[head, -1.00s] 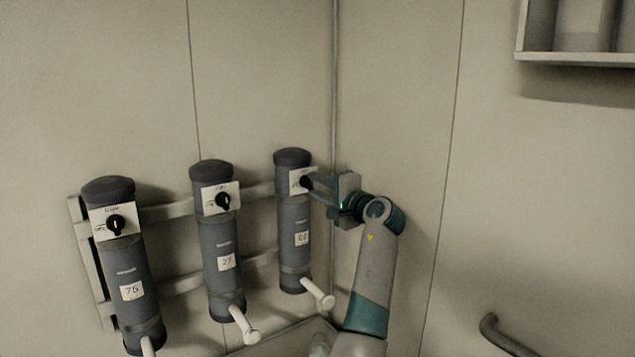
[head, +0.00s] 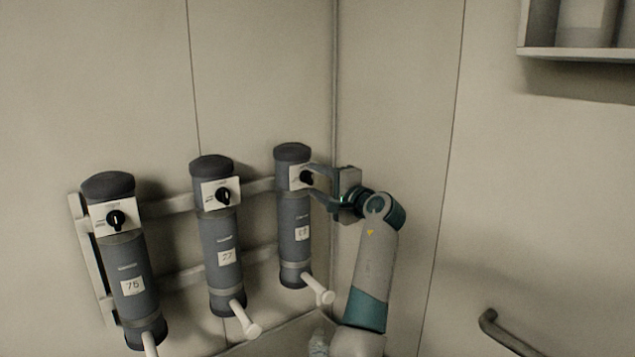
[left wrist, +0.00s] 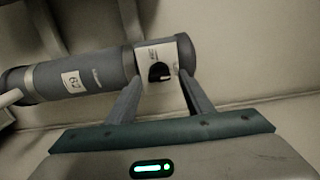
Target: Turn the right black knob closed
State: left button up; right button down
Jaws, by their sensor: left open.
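The right black knob (head: 306,178) sits on a white plate near the top of the right grey cylinder (head: 294,232). My left gripper (head: 314,182) is open in front of it, with one finger above and one below the knob. In the left wrist view the knob (left wrist: 160,73) shows between the two open fingertips (left wrist: 160,82), with a gap on each side. Whether the fingertips reach the plate I cannot tell. My right gripper is not in view.
The middle cylinder (head: 223,255) and left cylinder (head: 133,280) carry similar black knobs on the same wall rack. White pegs (head: 318,291) stick out below. The room's corner is close behind my gripper. A shelf (head: 575,53) hangs at upper right; a handrail (head: 505,335) is at lower right.

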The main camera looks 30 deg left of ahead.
pick_arm(q)
jog(key=b+v, duration=0.7)
jog(key=v, duration=1)
jog(key=shift+b, duration=0.3)
jog(key=shift+s+d+f, duration=0.1)
